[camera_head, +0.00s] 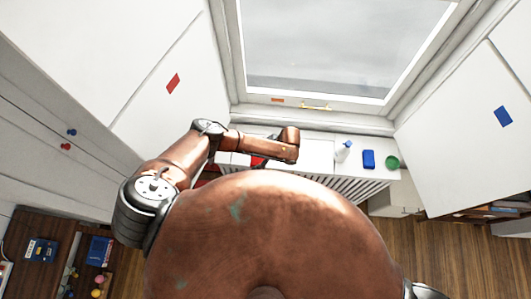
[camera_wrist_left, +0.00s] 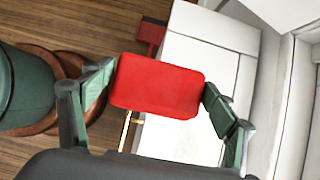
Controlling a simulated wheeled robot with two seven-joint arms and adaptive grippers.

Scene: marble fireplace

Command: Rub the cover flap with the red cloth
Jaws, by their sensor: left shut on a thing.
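In the left wrist view a red cloth (camera_wrist_left: 157,87), flat and rectangular, lies between the two fingers of my left gripper (camera_wrist_left: 165,105), which is shut on it. Behind the cloth is the white cover (camera_wrist_left: 185,140) with a seam across its top; I take this to be the cover flap. Whether the cloth touches it I cannot tell. In the head view my left arm reaches over the white cover top (camera_head: 316,154) below the window. A bit of red cloth (camera_head: 258,161) shows under the forearm; the fingers are hidden there. My right gripper is out of view.
A white bottle (camera_head: 343,151), a blue block (camera_head: 369,159) and a green round thing (camera_head: 392,162) stand on the cover's right part. The window (camera_head: 325,50) is behind. White cabinets flank both sides. In the left wrist view a red object (camera_wrist_left: 151,34) is beside the cover.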

